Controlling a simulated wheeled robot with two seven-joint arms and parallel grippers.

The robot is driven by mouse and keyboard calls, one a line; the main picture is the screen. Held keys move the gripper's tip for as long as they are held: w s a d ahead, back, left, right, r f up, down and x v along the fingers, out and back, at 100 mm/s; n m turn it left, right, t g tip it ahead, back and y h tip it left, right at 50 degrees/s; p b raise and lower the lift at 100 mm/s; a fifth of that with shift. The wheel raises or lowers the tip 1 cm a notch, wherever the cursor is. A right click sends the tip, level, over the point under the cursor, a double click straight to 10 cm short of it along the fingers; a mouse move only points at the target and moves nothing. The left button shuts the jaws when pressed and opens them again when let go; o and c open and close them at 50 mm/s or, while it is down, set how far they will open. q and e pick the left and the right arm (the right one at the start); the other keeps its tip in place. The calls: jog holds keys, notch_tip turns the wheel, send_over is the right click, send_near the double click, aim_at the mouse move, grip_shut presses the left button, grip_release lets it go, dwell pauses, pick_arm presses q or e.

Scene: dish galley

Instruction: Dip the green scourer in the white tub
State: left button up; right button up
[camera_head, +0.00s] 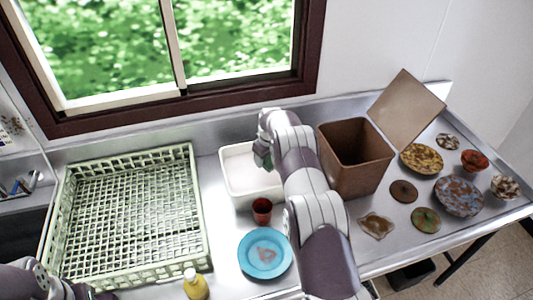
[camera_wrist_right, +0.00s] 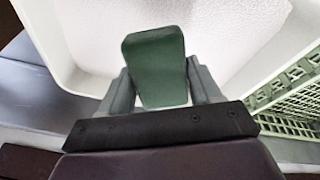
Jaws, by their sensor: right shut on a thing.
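The white tub (camera_head: 237,170) stands on the steel counter, between the pale green rack and the brown bin. In the right wrist view the tub's white inside (camera_wrist_right: 160,28) fills the upper part. My right gripper (camera_head: 264,155) is over the tub. It is shut on the green scourer (camera_wrist_right: 154,66), a dark green block that sticks out beyond the fingers. I cannot tell whether the scourer touches the tub's inside. My left arm (camera_head: 45,284) enters at the lower left, with its fingertips not clearly shown.
A pale green rack (camera_head: 197,235) lies left of the tub. A red cup (camera_head: 262,210) and a blue plate (camera_head: 265,254) are in front. Several dishes, including a speckled plate (camera_head: 459,195), lie further right. A yellow bottle (camera_head: 195,285) is at the front.

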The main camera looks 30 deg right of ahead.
notch_tip(320, 180, down, 7)
jog(key=b, duration=0.6)
jog(key=shift+s+f, duration=0.1)
jog(key=shift+f, duration=0.1)
pick_arm(q)
notch_tip(320, 180, down, 7)
jog(key=shift+s, duration=0.2)
pick_arm(e)
jog(key=shift+r, duration=0.1)
jog(key=shift+w+d+r+p+v, duration=0.1)
jog(key=shift+w+p+v, duration=0.3)
jog(key=shift+p+v, duration=0.95)
jog(key=shift+w+d+r+p+v, duration=0.1)
jog(key=shift+w+p+v, duration=0.25)
jog(key=shift+v, duration=1.95)
jog(key=shift+w+d+r+p+v, duration=0.1)
jog(key=shift+w+p+v, duration=0.55)
jog(key=shift+v, duration=1.15)
pick_arm(q)
notch_tip(320, 180, up, 5)
pick_arm(e)
jog(key=shift+s, duration=0.2)
jog(key=shift+f, duration=0.1)
